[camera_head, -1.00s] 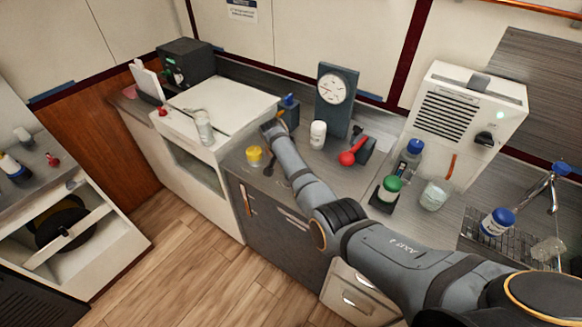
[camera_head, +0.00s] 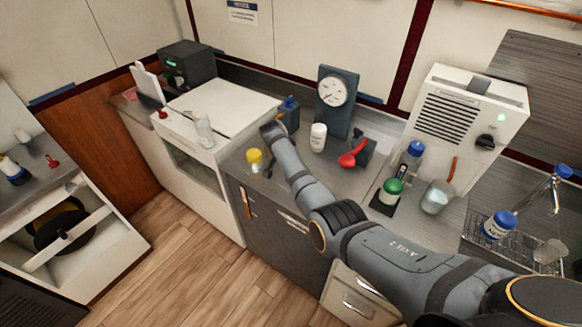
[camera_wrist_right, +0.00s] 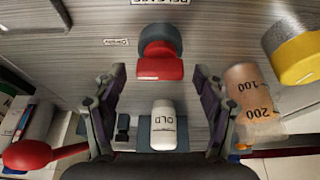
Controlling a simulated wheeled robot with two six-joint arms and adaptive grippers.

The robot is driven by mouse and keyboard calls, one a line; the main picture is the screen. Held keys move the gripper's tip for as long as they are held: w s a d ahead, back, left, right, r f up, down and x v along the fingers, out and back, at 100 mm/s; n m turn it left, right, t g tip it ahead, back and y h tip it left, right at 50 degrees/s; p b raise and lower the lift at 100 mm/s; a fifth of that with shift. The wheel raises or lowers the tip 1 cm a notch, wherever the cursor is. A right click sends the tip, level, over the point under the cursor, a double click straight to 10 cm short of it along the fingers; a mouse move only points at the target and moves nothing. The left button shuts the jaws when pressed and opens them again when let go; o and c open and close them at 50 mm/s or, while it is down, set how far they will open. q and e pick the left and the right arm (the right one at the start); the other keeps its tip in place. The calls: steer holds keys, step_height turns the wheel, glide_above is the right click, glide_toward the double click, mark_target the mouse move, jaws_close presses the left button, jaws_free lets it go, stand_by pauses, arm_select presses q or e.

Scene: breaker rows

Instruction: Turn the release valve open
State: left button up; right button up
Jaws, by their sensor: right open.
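In the right wrist view a dark grey round fixture with a red part (camera_wrist_right: 160,68) sits on the striped surface, near an upside-down label that seems to read "RELEASE" (camera_wrist_right: 152,2). My right gripper (camera_wrist_right: 159,76) is open, a finger on each side of this fixture, with gaps to both fingers. Nothing is held. In the head view a red handle with a rounded end (camera_head: 353,158) stands by a dark block on the counter. I cannot tell whether it is the same fixture. My right arm reaches across the counter; its fingers cannot be made out there. My left gripper is not in view.
A white bottle (camera_wrist_right: 163,125) and a graduated beaker (camera_wrist_right: 250,98) stand near the fingers. A yellow-and-grey object (camera_wrist_right: 296,48) is at upper right. In the head view a gauge (camera_head: 334,92) stands behind a white bottle (camera_head: 318,138); a yellow-capped jar (camera_head: 255,160) is left of my arm.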

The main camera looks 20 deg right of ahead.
steer(key=shift+r, duration=0.1)
steer(key=v, duration=1.1)
steer(key=shift+a+r, duration=0.15)
steer(key=shift+r, duration=0.2)
steer(key=shift+s+f, duration=0.1)
steer(key=shift+s, duration=0.1)
